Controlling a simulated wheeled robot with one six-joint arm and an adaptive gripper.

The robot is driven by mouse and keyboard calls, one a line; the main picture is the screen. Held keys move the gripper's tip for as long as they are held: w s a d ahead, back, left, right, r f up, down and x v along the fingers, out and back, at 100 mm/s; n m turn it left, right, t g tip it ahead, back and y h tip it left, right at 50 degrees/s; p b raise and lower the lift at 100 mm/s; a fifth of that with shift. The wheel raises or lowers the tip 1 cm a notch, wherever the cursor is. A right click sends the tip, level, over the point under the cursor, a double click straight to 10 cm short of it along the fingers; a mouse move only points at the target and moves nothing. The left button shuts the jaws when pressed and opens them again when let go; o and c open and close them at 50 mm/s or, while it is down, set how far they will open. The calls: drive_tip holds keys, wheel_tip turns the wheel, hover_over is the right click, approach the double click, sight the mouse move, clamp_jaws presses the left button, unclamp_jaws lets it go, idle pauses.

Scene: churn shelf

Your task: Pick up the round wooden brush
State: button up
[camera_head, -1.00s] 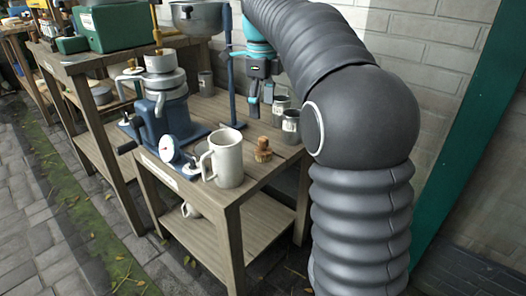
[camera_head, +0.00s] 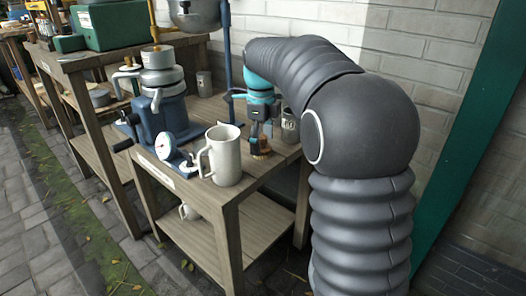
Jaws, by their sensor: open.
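The round wooden brush (camera_head: 261,151) stands on the wooden table top, right of a pale jug (camera_head: 224,156). Only its lower part shows, as my gripper covers its top. My gripper (camera_head: 260,135) points down right over the brush, with its fingers at the brush's upper part. The jaws are open. I cannot tell whether the fingers touch the brush.
A metal cup (camera_head: 290,126) stands close behind and right of my gripper. A blue post (camera_head: 223,70) rises just left of it. The table's front right edge is near.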

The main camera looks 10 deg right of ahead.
sight(266, 136)
drive_tip(key=shift+f, duration=0.8)
drive_tip(key=c, duration=1.3)
drive_tip(key=shift+r, duration=0.6)
drive_tip(key=shift+c, duration=0.2)
drive_tip(key=r, duration=0.2)
drive_tip(key=d+r+p, duration=0.1)
drive_tip(key=r, duration=0.1)
drive_tip(key=shift+s, duration=0.25)
drive_tip(key=s+d+r+p, duration=0.1)
drive_tip(key=s+d+r, duration=0.4)
drive_tip(key=d, duration=0.4)
drive_tip(key=shift+s+r, duration=0.25)
drive_tip(key=shift+r, duration=0.25)
drive_tip(key=o, duration=0.4)
drive_tip(key=shift+c, duration=0.9)
